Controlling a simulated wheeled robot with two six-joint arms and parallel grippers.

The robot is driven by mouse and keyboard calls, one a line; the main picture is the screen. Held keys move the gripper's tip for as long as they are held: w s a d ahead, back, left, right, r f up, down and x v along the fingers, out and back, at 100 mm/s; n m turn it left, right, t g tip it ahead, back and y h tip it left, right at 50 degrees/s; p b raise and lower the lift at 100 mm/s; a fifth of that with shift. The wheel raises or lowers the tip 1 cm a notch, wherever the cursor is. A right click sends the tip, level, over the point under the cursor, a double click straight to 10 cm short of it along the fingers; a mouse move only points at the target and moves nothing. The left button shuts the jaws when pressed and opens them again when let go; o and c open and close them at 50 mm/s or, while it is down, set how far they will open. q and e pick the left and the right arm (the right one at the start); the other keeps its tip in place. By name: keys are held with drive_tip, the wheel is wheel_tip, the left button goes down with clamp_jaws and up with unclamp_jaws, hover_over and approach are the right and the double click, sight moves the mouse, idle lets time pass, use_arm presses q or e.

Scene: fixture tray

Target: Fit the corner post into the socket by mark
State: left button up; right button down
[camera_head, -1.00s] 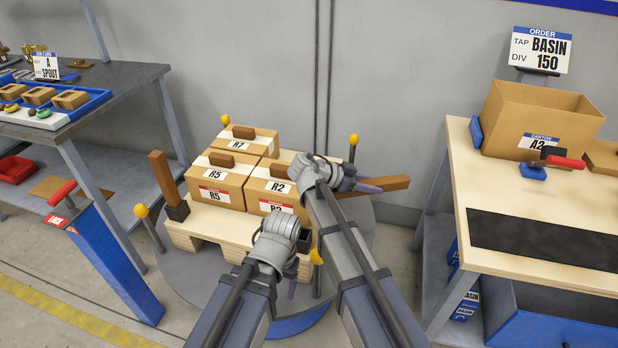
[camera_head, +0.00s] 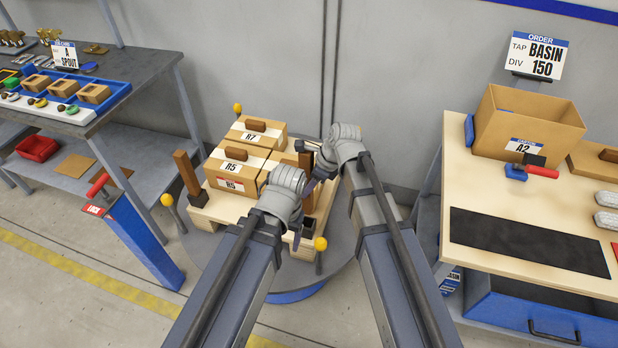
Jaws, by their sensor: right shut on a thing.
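A brown wooden corner post (camera_head: 306,163) is upright or nearly so at the right side of the pallet, partly hidden by my arms. My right gripper (camera_head: 312,160) is shut on it; its fingers are mostly covered by my own wrist. A black socket (camera_head: 308,227) sits at the pallet's front right corner, just below the post. I cannot tell whether the post touches it. Another brown post (camera_head: 186,170) stands in a black socket (camera_head: 197,197) at the left corner. My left gripper (camera_head: 297,238) is low at the pallet's front edge; its jaws are unclear. No socket mark is readable.
Boxes R7 (camera_head: 254,132) and R5 (camera_head: 235,169) sit on the wooden pallet (camera_head: 212,211). Yellow-tipped posts (camera_head: 320,244) surround it on the round turntable. A workbench with an open carton (camera_head: 527,124) is at right. A blue stand (camera_head: 145,245) with a red handle is at left.

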sight(312, 208)
idle(0.4)
wheel_tip(312, 208, down, 6)
drive_tip(key=b, duration=0.5)
drive_tip(key=shift+r+b, duration=0.15)
drive_tip(key=shift+b, duration=0.25)
drive_tip(key=shift+f+b, duration=3.55)
idle(0.6)
drive_tip(key=shift+c, duration=1.8)
unclamp_jaws()
drive_tip(key=p+v, duration=0.7)
drive_tip(key=v, duration=0.1)
drive_tip(key=shift+f, duration=0.1)
